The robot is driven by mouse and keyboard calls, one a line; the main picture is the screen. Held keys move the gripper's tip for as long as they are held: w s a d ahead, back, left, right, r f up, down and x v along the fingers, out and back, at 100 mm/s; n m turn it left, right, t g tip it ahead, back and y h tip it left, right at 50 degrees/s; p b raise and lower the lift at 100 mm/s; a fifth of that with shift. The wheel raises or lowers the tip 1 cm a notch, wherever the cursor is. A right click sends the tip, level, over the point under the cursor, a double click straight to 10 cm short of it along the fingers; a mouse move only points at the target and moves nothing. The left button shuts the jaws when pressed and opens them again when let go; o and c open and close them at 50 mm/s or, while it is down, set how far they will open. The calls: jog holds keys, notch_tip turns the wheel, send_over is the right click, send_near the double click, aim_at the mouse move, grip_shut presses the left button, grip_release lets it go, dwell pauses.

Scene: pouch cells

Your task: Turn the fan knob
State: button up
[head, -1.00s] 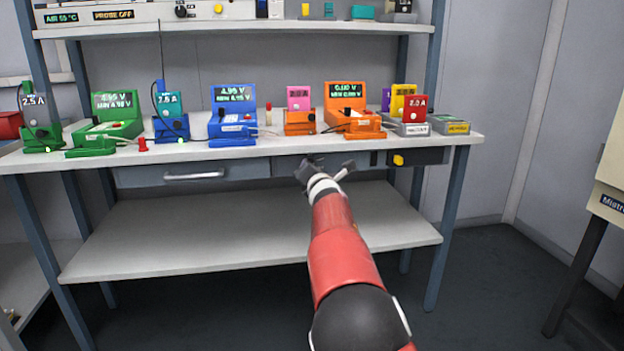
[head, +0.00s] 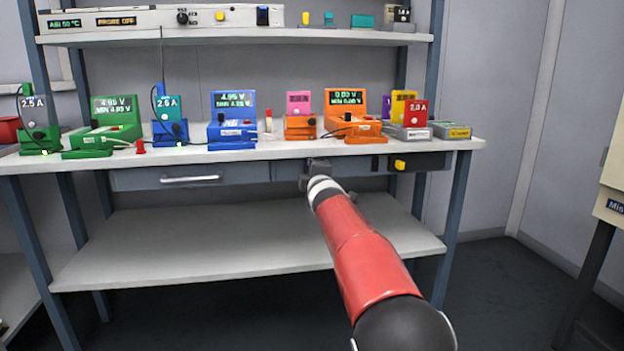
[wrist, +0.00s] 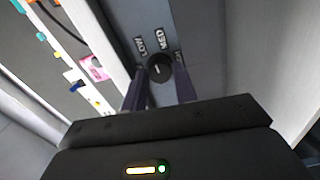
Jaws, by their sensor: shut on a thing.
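The fan knob (wrist: 158,64) is a round black dial with a short pale mark, set in a grey panel. In the wrist view a LOW label (wrist: 141,43) and a MED label (wrist: 160,39) sit beside it, and a third label is partly hidden by a finger. My gripper (wrist: 160,80) has one dark finger on each side of the knob and is shut on it. In the head view my gripper (head: 317,168) is at the bench's front apron, just under the tabletop, and hides the knob.
The bench top (head: 270,151) above my gripper holds several coloured testers and chargers. A drawer (head: 190,179) is to the left, and a yellow button (head: 399,164) is on the apron to the right. A lower shelf (head: 190,255) lies below my arm, with bare surface.

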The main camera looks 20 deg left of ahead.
jog(key=m+b, duration=0.1)
jog(key=m, duration=0.5)
jog(key=shift+f, duration=0.1)
jog(key=shift+m, duration=0.4)
jog(key=o, duration=1)
jog(key=b+v, duration=0.2)
jog(key=v, duration=0.5)
jog(key=shift+s+d, duration=0.25)
jog(key=shift+s, duration=0.1)
